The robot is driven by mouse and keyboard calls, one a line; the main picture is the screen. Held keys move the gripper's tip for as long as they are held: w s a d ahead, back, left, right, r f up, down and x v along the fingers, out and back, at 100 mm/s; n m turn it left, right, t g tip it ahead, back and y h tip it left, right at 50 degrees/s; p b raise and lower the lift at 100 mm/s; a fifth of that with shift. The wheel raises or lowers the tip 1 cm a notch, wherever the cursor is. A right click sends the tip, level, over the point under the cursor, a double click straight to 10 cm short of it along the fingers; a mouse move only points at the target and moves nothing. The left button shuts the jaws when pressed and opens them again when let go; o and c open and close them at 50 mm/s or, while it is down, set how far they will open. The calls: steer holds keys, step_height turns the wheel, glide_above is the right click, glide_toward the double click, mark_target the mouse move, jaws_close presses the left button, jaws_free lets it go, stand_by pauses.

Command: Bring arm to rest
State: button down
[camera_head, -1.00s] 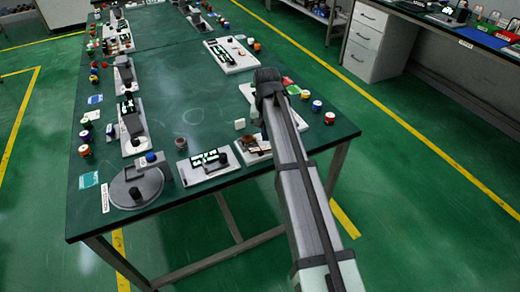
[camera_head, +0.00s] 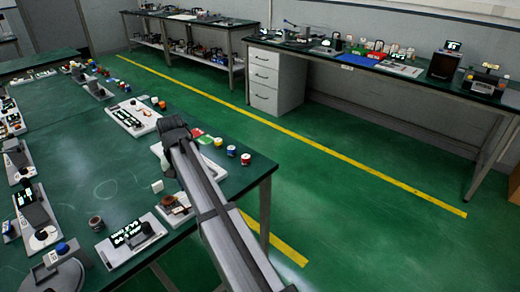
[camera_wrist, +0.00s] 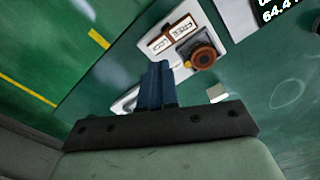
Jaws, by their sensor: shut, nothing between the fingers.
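My arm reaches over the right part of the green table (camera_head: 110,185) in the head view, and its dark end lies above a white board. The fingers are hidden there. In the wrist view my gripper (camera_wrist: 158,72) shows as two dark blue fingers pressed together, shut and empty. Beyond them is a white module (camera_wrist: 185,38) with two brown-framed label plates and a round brown knob (camera_wrist: 203,55). I cannot tell the gap between the fingers and the module, but nothing is held.
Several colored cylinders (camera_head: 231,151) stand near the table's right edge. Display modules (camera_head: 131,235) line its near side. Open green floor (camera_head: 370,215) lies to the right. Benches with equipment (camera_head: 365,62) and a white drawer cabinet (camera_head: 275,80) stand at the back.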

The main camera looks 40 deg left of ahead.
steer(key=w+d+f+m+h, duration=0.1)
steer(key=w+d+f+m, duration=0.2)
steer(key=w+d+f, duration=1.5)
steer(key=w+d+f+m+g+h, duration=0.1)
steer(key=w+d+f, duration=0.1)
steer(key=d+f, duration=0.8)
steer(key=w+d+f+m+g, duration=0.1)
steer(key=w+d+f, duration=0.2)
steer(key=d+f, duration=0.7)
steer(key=s+d+f+m+g, duration=0.1)
steer(key=s+d+f, duration=0.2)
steer(key=d, duration=0.6)
steer(key=s+d+f+m+g, duration=0.1)
steer(key=s+d+f+m, duration=0.15)
steer(key=d, duration=0.75)
steer(key=s+d+f+g, duration=0.1)
steer(key=s+d+f, duration=0.15)
steer(key=d, duration=0.65)
steer(key=s+d+f+m+g+y, duration=0.1)
steer(key=s+d+f, duration=0.1)
steer(key=s+d, duration=0.5)
steer(key=s+d+f+m+y, duration=0.1)
steer(key=s+d+f+m, duration=0.1)
steer(key=s+d, duration=0.5)
steer(key=s+f, duration=0.1)
steer(key=s, duration=0.3)
steer(key=shift+d+g, duration=0.15)
steer(key=shift+g, duration=0.25)
